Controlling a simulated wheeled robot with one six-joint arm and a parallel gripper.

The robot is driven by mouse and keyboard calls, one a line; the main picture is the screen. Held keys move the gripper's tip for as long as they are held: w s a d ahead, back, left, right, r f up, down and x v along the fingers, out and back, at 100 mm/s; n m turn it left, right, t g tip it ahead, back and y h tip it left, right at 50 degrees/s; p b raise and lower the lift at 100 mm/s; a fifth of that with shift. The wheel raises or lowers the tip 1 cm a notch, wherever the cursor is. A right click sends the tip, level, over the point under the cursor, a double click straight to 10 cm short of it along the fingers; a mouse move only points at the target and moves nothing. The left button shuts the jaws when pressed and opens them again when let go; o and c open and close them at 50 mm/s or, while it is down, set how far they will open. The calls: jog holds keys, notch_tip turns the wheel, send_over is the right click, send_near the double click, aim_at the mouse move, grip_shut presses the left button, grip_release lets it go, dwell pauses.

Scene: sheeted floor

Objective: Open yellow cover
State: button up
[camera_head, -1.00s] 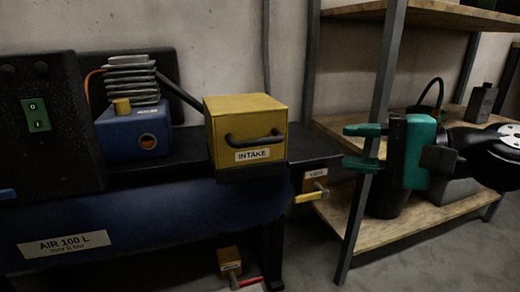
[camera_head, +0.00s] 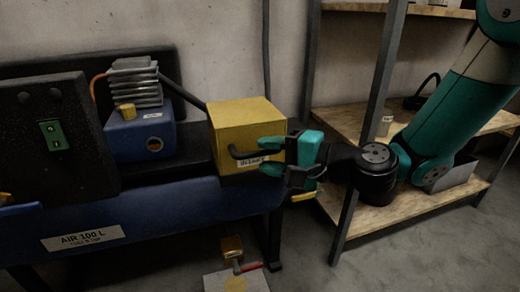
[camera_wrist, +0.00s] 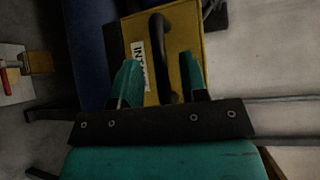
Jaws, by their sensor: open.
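The yellow cover (camera_head: 246,121) is a box marked INTAKE on top of the blue air tank. It looks closed. Its black bar handle (camera_head: 240,155) runs across the front face, and my gripper hides the handle's right part. My gripper (camera_head: 270,157) is open right in front of that face. In the wrist view the cover (camera_wrist: 186,38) fills the upper middle, and the handle (camera_wrist: 160,50) lies between the two green fingers (camera_wrist: 165,82). I cannot tell whether the fingers touch the handle.
The blue tank (camera_head: 170,215) carries an AIR 100 L label. A blue pump (camera_head: 140,135) stands left of the cover, beside a dark panel (camera_head: 85,150) with a green switch. A shelf post (camera_head: 378,75) rises to the right. A red-handled valve (camera_head: 248,267) sits low down.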

jog(key=shift+x, duration=1.15)
